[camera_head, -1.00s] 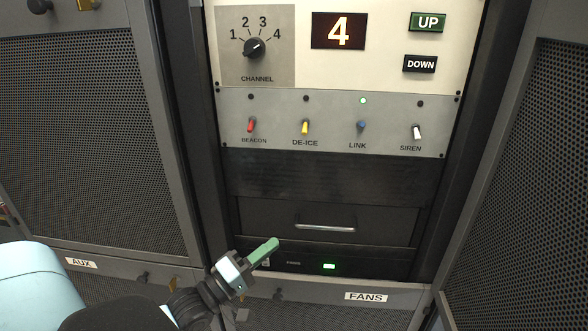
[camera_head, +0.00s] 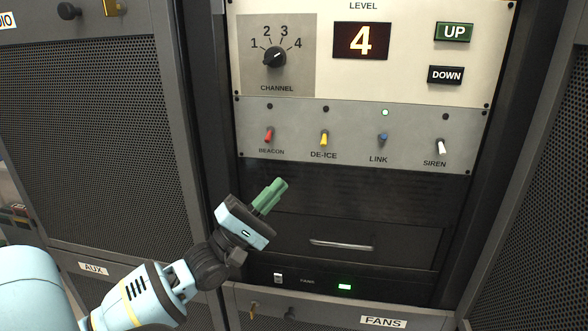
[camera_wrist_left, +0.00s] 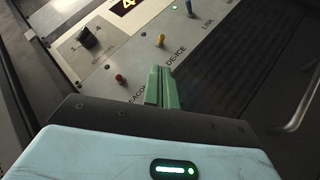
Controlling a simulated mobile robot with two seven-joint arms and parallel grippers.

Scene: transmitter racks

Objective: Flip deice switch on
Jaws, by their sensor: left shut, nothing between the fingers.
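The yellow DE-ICE switch (camera_head: 324,138) is on the grey switch panel, between the red BEACON switch and the blue LINK switch. The small lamp above it is dark. In the left wrist view the yellow switch (camera_wrist_left: 160,40) shows beyond the fingertips. My left gripper (camera_head: 278,187) has green fingers, shut and empty, pointing up toward the panel. It appears below the DE-ICE switch, apart from it. In the left wrist view the shut fingers (camera_wrist_left: 160,85) lie near the BEACON and DE-ICE labels. My right gripper is out of view.
The red BEACON switch (camera_head: 269,134), blue LINK switch (camera_head: 382,138) and white SIREN switch (camera_head: 440,147) share the panel. The lamp above LINK glows green. A channel knob (camera_head: 275,57) sits above. A drawer handle (camera_head: 341,245) protrudes below. Perforated doors flank the rack.

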